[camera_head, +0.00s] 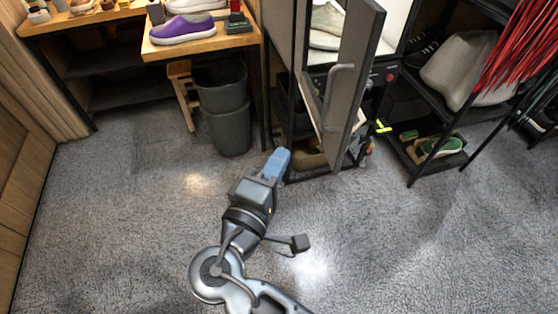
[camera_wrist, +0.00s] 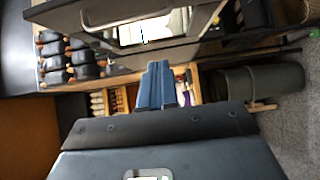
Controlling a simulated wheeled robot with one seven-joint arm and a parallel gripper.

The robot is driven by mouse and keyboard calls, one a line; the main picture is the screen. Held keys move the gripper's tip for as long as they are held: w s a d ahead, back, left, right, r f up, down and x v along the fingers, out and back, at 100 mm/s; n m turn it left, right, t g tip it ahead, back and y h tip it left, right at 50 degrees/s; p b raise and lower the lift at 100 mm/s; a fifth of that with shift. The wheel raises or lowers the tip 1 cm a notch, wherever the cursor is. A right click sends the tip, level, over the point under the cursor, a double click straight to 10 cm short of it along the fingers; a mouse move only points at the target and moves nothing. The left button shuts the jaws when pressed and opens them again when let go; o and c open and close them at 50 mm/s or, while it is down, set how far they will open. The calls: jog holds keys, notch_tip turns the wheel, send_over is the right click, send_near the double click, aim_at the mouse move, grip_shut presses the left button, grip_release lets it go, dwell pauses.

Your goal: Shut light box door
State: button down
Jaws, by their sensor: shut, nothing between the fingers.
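The light box (camera_head: 378,80) stands at the upper middle right in the head view, with a lit white inside and a pale sneaker (camera_head: 325,28) in it. Its grey door (camera_head: 362,45) stands open, swung out toward me, with a vertical bar handle (camera_head: 333,92) on its face. My gripper (camera_head: 280,156) is shut and empty, below and left of the door and apart from the handle. In the wrist view, the blue fingers of my gripper (camera_wrist: 156,84) are together. A dark panel with a curved handle crosses the top there; I cannot tell which part it is.
A grey bin (camera_head: 226,120) stands left of the light box under a wooden table (camera_head: 200,42) with a purple shoe (camera_head: 182,28). A black shoe rack (camera_head: 400,150) stands to the right. The grey floor in front is clear.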

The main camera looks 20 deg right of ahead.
jog(key=w+d+p, duration=0.2)
jog(key=w+d, duration=0.3)
jog(key=d, duration=0.3)
jog(key=shift+w+d, duration=0.2)
